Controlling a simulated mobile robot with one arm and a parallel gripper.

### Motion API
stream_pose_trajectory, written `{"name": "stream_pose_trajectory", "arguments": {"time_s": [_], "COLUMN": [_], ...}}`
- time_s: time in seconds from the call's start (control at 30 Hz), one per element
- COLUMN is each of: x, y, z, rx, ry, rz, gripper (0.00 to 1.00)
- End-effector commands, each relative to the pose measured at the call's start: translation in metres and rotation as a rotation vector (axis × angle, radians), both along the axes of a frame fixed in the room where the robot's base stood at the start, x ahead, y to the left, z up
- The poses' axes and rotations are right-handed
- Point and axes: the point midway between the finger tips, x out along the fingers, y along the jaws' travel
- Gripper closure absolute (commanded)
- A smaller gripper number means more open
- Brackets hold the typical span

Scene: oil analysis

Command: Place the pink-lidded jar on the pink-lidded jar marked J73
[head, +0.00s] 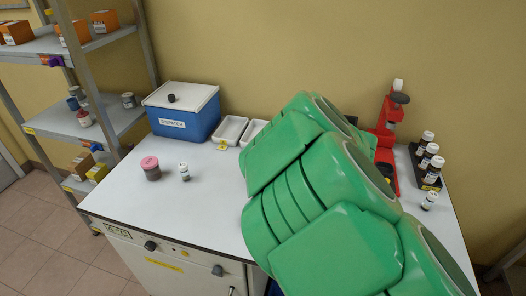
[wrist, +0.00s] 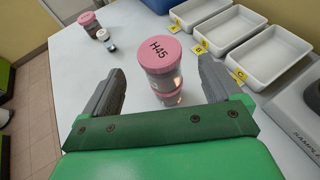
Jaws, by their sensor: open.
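In the wrist view, a jar with a pink lid marked H45 (wrist: 158,52) sits upright on top of another pink-lidded jar (wrist: 168,97). The lower jar's lid marking is hidden, so I cannot tell whether it is J73. My gripper (wrist: 161,66) is open, with one finger on each side of the stack and visible gaps between fingers and jars. A third pink-lidded jar (wrist: 88,20) stands farther off at the upper left; it also shows in the head view (head: 151,168), its marking unreadable. My arm hides the stack and gripper in the head view.
A white-capped vial (head: 184,172) stands beside the far jar. White trays (wrist: 235,32) with yellow tags line the right of the wrist view. A blue box (head: 185,112), a red stand (head: 388,125) and a vial rack (head: 425,165) are on the bench. The bench's front left is clear.

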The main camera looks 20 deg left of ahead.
Motion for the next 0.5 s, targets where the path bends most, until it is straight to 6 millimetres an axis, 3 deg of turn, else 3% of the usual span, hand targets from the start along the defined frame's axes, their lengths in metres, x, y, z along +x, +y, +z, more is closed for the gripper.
{"name": "stream_pose_trajectory", "arguments": {"time_s": [0.2, 0.5], "x": [-0.010, -0.016], "y": [-0.020, -0.032], "z": [0.010, 0.015], "rx": [-0.002, 0.001], "ry": [-0.003, -0.001], "rz": [-0.002, -0.002], "gripper": [0.08, 0.08]}}
